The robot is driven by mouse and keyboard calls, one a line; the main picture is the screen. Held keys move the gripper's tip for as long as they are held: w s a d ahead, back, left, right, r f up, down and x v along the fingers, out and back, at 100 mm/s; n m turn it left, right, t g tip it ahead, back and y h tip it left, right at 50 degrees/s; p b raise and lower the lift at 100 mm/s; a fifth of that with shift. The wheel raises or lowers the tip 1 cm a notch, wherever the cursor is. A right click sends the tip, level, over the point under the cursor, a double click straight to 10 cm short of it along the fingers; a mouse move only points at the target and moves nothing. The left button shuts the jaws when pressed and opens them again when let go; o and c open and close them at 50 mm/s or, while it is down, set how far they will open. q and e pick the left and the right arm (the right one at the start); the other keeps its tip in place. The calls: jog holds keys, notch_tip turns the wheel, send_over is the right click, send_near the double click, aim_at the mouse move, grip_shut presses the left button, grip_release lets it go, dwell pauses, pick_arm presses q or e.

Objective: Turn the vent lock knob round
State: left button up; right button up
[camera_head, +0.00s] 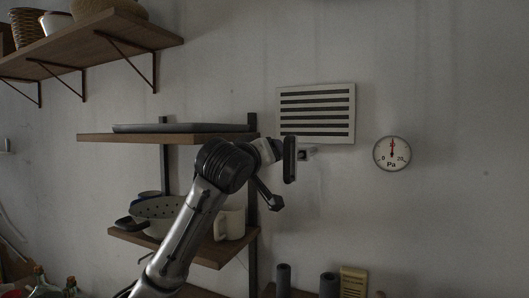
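A white vent (352,112) with dark horizontal slats is on the wall, right of centre. Just below its lower left part is a small grey and dark piece (308,154), which may be the lock knob. My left arm comes up from the lower left. Its gripper (291,159) is at the vent's lower left corner, right beside that small piece and partly in front of it. Its fingers cannot be made out, so I cannot tell whether it is open, shut or touching the knob. My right gripper is not in view.
A round pressure gauge (392,153) marked Pa hangs right of the vent. Left are wooden shelves (190,139) with a dark tray (185,128), a colander (158,212) and a mug (230,225). Dark cylinders (329,284) and a yellowish object (353,281) stand below. The wall at right is clear.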

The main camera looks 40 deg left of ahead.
pick_arm(q)
jog(key=shift+c, duration=0.4)
jog(key=c, duration=0.8)
jog(key=shift+c, duration=0.2)
jog(key=shift+a+m+p, duration=0.1)
jog(key=shift+m+p, duration=2.85)
jog(key=shift+m, duration=4.95)
